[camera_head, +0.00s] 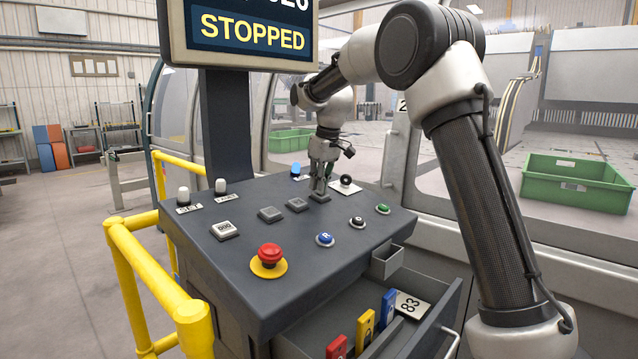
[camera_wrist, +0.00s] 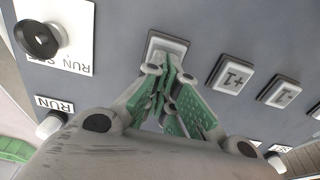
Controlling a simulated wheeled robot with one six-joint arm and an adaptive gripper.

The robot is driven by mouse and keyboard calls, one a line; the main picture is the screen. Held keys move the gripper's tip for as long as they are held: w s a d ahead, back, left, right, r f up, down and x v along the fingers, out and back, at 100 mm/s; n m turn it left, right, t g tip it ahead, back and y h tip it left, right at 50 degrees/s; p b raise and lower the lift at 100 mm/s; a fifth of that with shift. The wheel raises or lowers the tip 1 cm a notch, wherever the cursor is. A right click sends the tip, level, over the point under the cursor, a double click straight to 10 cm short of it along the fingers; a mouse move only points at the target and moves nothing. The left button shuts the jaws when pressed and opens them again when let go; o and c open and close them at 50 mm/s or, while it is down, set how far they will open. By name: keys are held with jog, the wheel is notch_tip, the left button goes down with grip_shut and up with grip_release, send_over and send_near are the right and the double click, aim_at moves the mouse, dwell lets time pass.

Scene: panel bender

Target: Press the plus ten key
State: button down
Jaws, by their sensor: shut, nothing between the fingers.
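My gripper (camera_head: 320,192) is shut and points down at the far right end of a row of grey keys on the sloping console (camera_head: 205,262). In the wrist view my gripper (camera_wrist: 170,78) has its fingertips over a square key (camera_wrist: 166,42), at or just above its face. Its label is hidden, and I cannot tell whether they touch. Beside it are a key that appears marked +1 (camera_wrist: 232,76) and another small key (camera_wrist: 281,92) with an unclear label. In the head view these two keys (camera_head: 297,204) (camera_head: 270,214) lie left of my gripper.
A run selector knob (camera_head: 346,181) stands just right of my gripper. Green (camera_head: 383,208), black (camera_head: 357,222) and blue (camera_head: 325,239) buttons and a red mushroom button (camera_head: 268,255) lie nearer. The screen (camera_head: 250,35) reads STOPPED. An open drawer (camera_head: 440,318) juts out below.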

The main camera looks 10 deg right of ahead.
jog(key=shift+x, duration=0.95)
jog(key=shift+s, duration=0.2)
jog(key=shift+v, duration=4.3)
jog(key=shift+w+r, duration=0.1)
jog(key=shift+w, duration=0.05)
